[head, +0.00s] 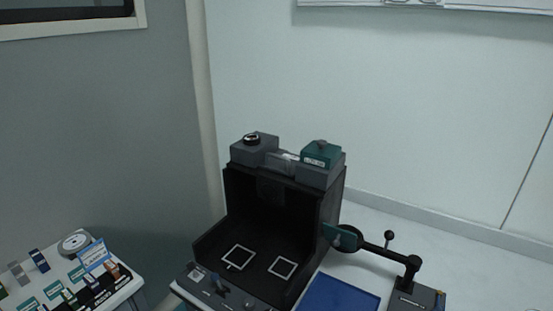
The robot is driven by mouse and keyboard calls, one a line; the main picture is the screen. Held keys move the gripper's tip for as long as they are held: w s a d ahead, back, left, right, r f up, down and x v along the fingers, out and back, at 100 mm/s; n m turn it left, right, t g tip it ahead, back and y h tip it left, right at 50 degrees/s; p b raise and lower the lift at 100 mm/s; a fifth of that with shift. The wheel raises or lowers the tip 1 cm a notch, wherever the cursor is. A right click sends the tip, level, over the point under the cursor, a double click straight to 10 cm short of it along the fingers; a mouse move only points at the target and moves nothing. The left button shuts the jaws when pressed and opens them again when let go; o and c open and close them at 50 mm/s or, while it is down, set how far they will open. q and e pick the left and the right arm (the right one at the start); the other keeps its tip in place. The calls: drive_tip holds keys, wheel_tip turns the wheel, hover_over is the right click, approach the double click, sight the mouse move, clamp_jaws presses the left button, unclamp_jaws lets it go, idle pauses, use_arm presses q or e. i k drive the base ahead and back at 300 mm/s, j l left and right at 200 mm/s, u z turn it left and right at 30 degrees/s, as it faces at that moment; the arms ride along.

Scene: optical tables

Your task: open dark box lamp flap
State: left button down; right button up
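The dark box (267,215) stands in the middle of the head view, its black front open towards me. Its inner floor bears two white square outlines. On its top sit a grey block with a round black-rimmed part (251,139) and, to the right, a teal-topped block (320,154) with a small knob. A pale piece lies between them. I cannot tell which part is the lamp flap. Neither of my grippers shows in this view.
A white table (125,289) with several small labelled items is at lower left. A black jointed arm stand (410,272) is right of the box, by a blue mat (337,296). A wall is close behind.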

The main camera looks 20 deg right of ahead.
sight(282, 162)
drive_tip(key=j+z, duration=0.15)
drive_tip(key=j, duration=1.15)
